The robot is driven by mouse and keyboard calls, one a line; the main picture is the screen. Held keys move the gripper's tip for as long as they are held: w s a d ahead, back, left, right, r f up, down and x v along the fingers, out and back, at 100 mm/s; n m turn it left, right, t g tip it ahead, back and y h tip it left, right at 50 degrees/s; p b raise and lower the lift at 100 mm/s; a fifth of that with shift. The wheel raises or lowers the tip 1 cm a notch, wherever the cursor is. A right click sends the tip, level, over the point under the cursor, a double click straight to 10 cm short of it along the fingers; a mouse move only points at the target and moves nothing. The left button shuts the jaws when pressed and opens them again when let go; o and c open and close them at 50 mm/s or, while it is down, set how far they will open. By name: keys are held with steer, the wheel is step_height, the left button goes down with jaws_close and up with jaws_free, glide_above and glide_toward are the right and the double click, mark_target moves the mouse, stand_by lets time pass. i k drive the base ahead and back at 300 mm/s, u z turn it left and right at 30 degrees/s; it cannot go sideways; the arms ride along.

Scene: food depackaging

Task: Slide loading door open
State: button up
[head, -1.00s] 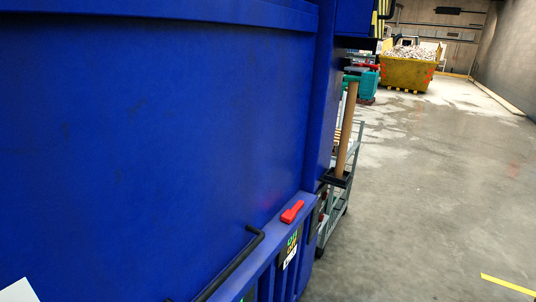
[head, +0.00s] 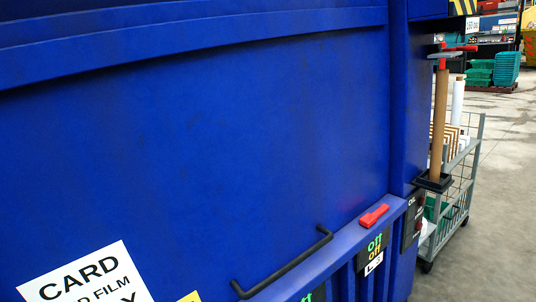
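A large blue panel (head: 190,150), seemingly the loading door, fills most of the head view. A black bar handle (head: 282,264) is fixed low on the blue front, slanting up to the right. A red lever (head: 374,215) lies on the blue ledge to the right of the handle. A white sign (head: 85,276) reading "CARD" and "FILM" shows at the lower left, partly cut off. My gripper is not in view.
A grey wire trolley (head: 462,190) with rolls stands right of the blue machine. A small dark control panel (head: 412,220) is on the machine's right side. Teal crates (head: 506,68) are stacked further back. Grey floor (head: 500,225) is clear at the right.

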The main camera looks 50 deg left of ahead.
mark_target(189, 150)
steer(key=u, duration=0.1)
steer(key=k, duration=1)
steer(key=u, duration=0.85)
steer(key=i, duration=1)
steer(key=u, duration=0.1)
steer(key=k, duration=0.25)
steer(key=z, duration=0.5)
steer(key=i, duration=0.9)
steer(key=z, duration=0.2)
